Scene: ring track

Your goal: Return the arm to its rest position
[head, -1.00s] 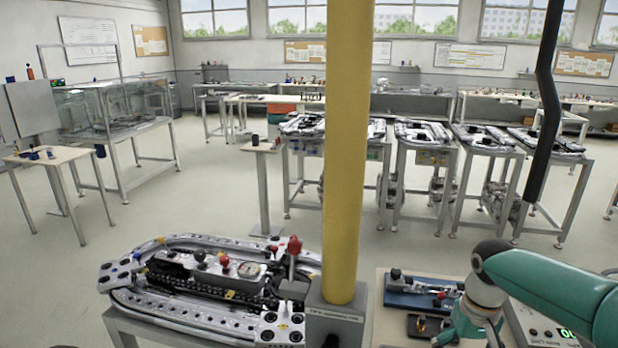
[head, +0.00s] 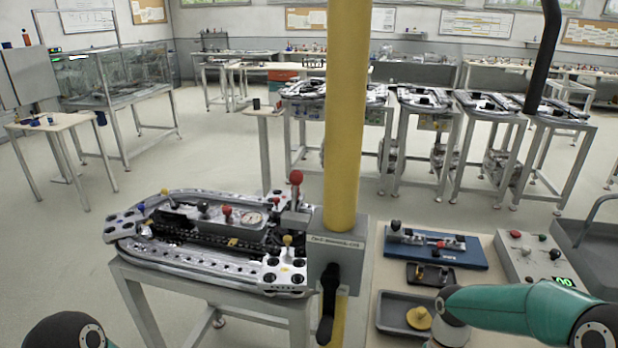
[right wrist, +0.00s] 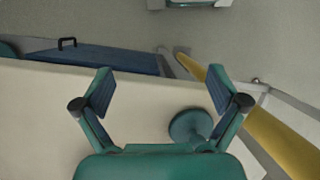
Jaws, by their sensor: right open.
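My right arm (head: 530,308) reaches in from the lower right of the head view, over the front of the beige table (head: 480,274). Its gripper lies outside the head view. In the right wrist view my right gripper (right wrist: 161,90) is open, with two teal fingers wide apart and nothing between them. A pale surface lies below the fingers. A rounded part of my left arm (head: 66,331) shows at the bottom left of the head view. My left gripper is out of view.
A yellow post (head: 343,130) stands between the ring track (head: 200,280) and the beige table. The table bears a blue fixture (head: 470,258), a grey tray (head: 385,318) with a yellow knobbed disc (head: 418,318), and a control box (head: 520,262).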

